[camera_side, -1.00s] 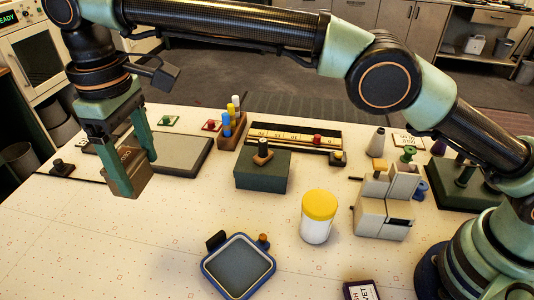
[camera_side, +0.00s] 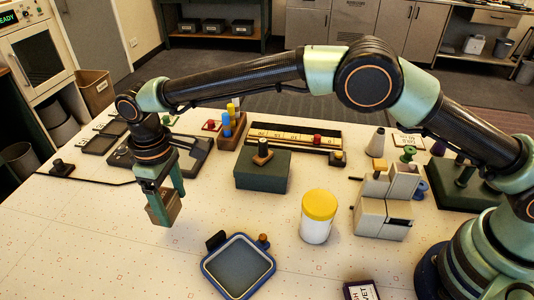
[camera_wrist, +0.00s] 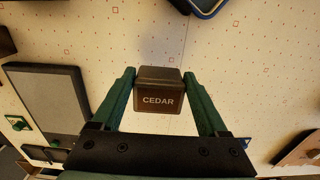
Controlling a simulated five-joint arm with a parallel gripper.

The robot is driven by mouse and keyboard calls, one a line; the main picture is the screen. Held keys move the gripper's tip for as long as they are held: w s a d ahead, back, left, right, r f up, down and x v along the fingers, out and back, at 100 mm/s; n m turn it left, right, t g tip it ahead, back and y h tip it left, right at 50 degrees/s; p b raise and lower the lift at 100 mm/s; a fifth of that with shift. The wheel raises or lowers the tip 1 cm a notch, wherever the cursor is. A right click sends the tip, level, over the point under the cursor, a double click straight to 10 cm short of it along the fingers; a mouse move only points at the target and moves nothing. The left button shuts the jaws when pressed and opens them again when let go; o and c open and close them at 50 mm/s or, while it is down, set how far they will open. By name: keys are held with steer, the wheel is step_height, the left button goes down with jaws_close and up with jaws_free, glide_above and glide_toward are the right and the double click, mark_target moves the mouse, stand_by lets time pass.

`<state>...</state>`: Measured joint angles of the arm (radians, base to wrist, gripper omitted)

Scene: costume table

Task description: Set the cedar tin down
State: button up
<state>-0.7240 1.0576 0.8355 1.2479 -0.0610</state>
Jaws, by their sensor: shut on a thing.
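The cedar tin (camera_side: 162,208) is a small brown box, and its CEDAR label reads in the wrist view (camera_wrist: 158,97). My gripper (camera_side: 165,203) is shut on it, with a green finger on each side; the fingers also flank it in the wrist view (camera_wrist: 160,95). The tin hangs over the pale table, left of the blue-rimmed tray (camera_side: 238,266). I cannot tell for sure how far its underside is from the table.
A dark green box (camera_side: 263,171) with a knob stands to the right. A white jar with a yellow lid (camera_side: 317,216) stands beyond the tray. A grey pad (camera_wrist: 50,92) lies left in the wrist view. The front left tabletop is clear.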

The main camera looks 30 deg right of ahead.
mark_target(177, 217)
steer(key=shift+f, duration=2.85)
steer(key=shift+f, duration=0.15)
steer(key=o, duration=1.3)
